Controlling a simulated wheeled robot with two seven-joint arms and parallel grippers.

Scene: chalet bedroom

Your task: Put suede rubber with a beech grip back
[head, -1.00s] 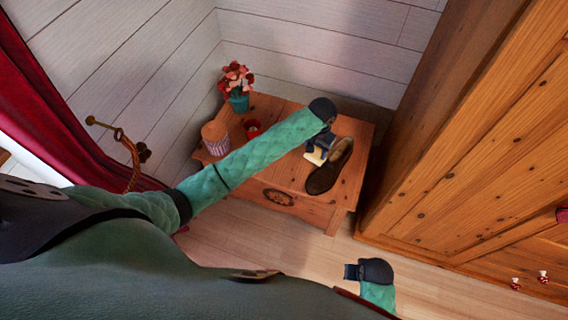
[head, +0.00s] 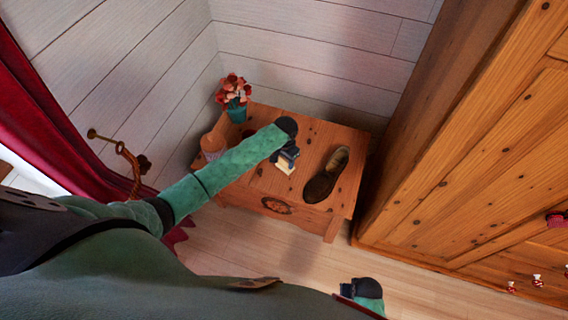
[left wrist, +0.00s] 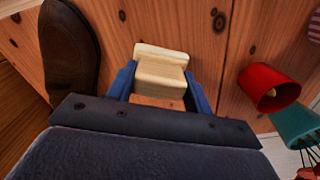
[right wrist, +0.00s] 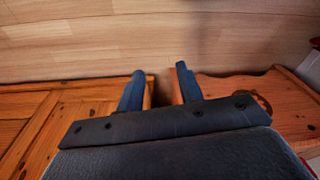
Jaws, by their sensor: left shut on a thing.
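The suede rubber (head: 285,168), a pale cream block with a stepped shape, is between the blue fingers of my left gripper (head: 287,156). The left wrist view shows the rubber (left wrist: 160,72) with a finger on each side, shut on it. It is over the wooden table (head: 325,135), left of the brown suede shoe (head: 326,175) in the head view. I cannot tell whether it touches the tabletop. My right gripper (right wrist: 159,85) is open and empty, low over the floor in front of the table.
A red cup (left wrist: 268,88) and a teal flower pot (head: 237,112) stand on the table. A large wooden wardrobe (head: 470,170) is at the right. A red curtain (head: 40,100) hangs at the left.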

